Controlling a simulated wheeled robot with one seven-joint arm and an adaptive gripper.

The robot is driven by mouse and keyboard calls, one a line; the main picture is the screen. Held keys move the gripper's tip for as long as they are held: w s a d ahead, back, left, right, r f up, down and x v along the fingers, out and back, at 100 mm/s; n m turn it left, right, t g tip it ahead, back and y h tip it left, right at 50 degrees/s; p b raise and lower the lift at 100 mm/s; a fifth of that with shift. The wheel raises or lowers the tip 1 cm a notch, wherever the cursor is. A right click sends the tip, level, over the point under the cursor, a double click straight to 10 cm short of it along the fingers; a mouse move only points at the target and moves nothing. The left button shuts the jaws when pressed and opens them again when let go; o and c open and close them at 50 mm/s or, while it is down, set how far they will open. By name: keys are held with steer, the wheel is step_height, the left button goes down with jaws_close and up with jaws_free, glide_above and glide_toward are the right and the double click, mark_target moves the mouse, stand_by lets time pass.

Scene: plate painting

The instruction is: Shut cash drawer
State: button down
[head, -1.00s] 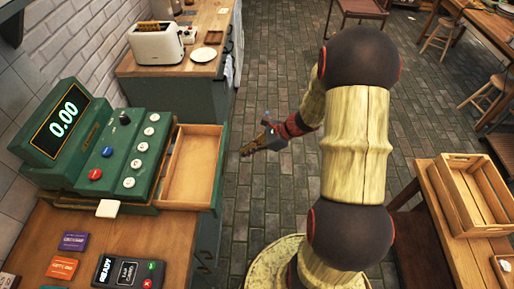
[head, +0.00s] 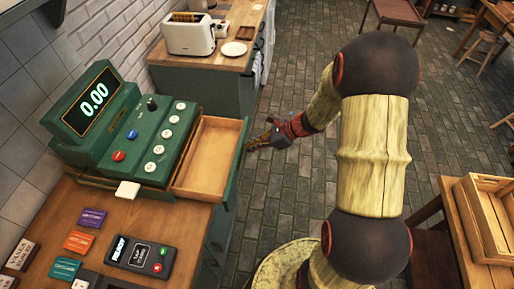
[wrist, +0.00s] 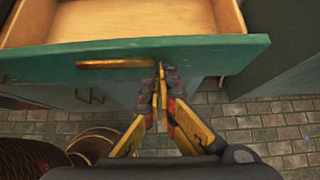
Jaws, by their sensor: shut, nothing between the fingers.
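The green cash register (head: 135,135) stands on the wooden counter at the left in the head view. Its cash drawer (head: 205,158) is pulled out to the right and looks empty, with a bare wooden inside. In the wrist view the drawer's green front (wrist: 215,52) crosses the upper part of the picture, with a brass handle (wrist: 115,64) on it. My gripper (head: 252,145) is shut and empty, just outside the drawer front. In the wrist view its fingertips (wrist: 160,75) are at the drawer front, just right of the handle; I cannot tell whether they touch.
A card reader (head: 140,256) and several coloured cards lie on the counter (head: 185,225) in front of the register. A toaster (head: 193,35) stands on another counter behind. A wooden crate (head: 485,215) is at the right. The brick floor (head: 290,205) beside the drawer is clear.

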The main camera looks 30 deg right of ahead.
glide_toward(197, 145)
steer(key=x, duration=0.4)
steer(key=shift+w+a+f, duration=0.1)
steer(key=shift+w+f, duration=0.05)
steer(key=shift+f, duration=0.2)
